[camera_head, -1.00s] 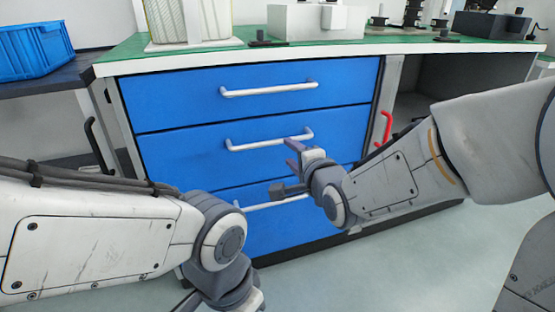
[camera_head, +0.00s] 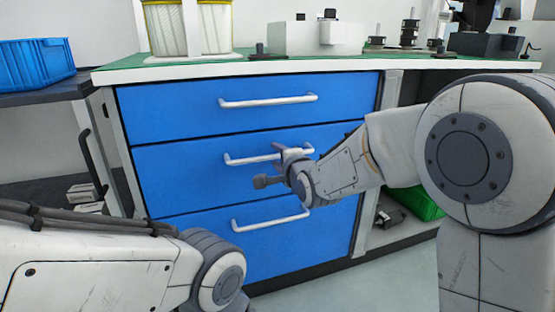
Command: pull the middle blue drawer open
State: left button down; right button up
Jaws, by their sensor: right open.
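The blue cabinet has three drawers with silver bar handles, all flush with the front. The middle blue drawer (camera_head: 185,180) is shut, and its handle (camera_head: 243,160) runs across its face, with its right part close to my right gripper. My right gripper (camera_head: 268,165) is open, its fingers at the handle's height, one finger above and one below in the picture. I cannot tell whether it touches the handle. My left arm lies at the lower left; its gripper is out of the picture.
The top drawer (camera_head: 160,107) and bottom drawer (camera_head: 185,236) are shut. A green-and-white worktop (camera_head: 360,57) carries a filter box (camera_head: 188,25) and a grey device (camera_head: 318,38). A blue crate (camera_head: 35,62) stands on the left shelf. A green bin (camera_head: 420,203) sits right, low down.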

jog(key=shift+c, duration=0.4)
grip_shut()
dwell(1.0)
